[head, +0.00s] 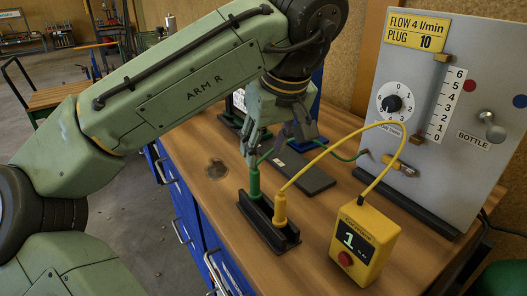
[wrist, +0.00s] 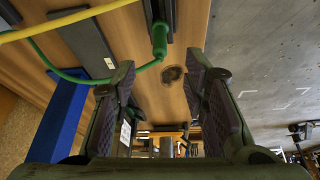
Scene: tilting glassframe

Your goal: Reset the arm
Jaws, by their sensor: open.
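My gripper (head: 272,146) hangs over the workbench (head: 190,138), jaws open. In the wrist view its two dark ridged fingers (wrist: 160,105) stand wide apart with nothing between them. A green plug (head: 254,183) stands upright in a black holder (head: 268,232), close to the fingertips in the head view. In the wrist view the green plug (wrist: 159,40) shows beyond the fingertips, apart from them. My arm reaches across from the left, bent down at the wrist.
A yellow meter (head: 365,245) stands at the bench front. A flat dark bar (head: 303,172) lies behind the holder. A round dark mark (head: 215,169) is on bare wood.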

